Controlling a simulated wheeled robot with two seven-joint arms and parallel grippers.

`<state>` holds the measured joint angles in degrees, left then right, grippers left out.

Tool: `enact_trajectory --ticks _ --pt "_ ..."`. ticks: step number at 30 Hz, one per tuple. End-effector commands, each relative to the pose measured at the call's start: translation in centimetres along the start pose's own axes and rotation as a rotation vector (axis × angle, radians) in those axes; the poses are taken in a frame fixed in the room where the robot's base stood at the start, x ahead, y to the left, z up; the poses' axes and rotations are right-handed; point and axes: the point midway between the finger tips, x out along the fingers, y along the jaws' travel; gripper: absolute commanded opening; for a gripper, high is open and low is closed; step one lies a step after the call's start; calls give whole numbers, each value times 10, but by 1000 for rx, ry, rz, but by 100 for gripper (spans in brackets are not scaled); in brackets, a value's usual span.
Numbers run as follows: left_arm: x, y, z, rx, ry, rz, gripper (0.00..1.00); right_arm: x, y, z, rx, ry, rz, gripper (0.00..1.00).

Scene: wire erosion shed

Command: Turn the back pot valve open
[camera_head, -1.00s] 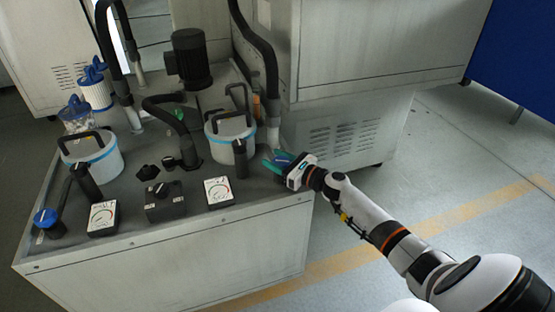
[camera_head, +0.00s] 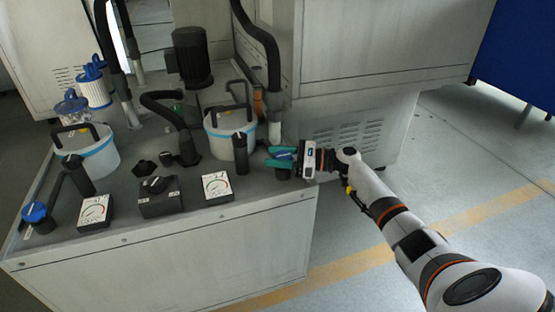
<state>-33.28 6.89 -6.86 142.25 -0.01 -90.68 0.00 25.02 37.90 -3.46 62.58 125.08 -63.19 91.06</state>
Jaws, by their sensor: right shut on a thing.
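My right gripper (camera_head: 279,157) is at the right edge of the grey bench top, its teal fingers pointing left. It is shut on the blue handle of the back pot valve (camera_head: 284,154), a small part of which shows between the fingers. The rest of the valve is hidden by the gripper. The back pot (camera_head: 219,143), white with a blue band and black handle, stands just left of the fingers. A similar blue-knobbed valve (camera_head: 35,212) is at the bench's front left corner, near the front pot (camera_head: 98,161). My left gripper is not in view.
A black upright handle (camera_head: 240,153) stands close left of my fingers. Two dial gauges (camera_head: 216,186) and a black switch box (camera_head: 160,196) line the front of the bench. A black hose (camera_head: 271,50) drops behind the gripper. The floor at right is clear.

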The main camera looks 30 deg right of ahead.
Motion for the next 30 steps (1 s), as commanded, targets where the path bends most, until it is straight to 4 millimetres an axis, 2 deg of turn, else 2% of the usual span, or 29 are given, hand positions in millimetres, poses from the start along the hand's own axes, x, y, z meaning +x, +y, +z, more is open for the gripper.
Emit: enact_trajectory --ticks 16,17,21,30 --pt "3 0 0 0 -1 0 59 1 -1 1 1 -2 -22 24" --pt "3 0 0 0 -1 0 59 1 -1 1 1 -2 -22 48" --pt "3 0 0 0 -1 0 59 1 -1 1 0 -1 -21 69" --pt "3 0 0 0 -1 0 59 -2 0 0 0 -1 -19 69"
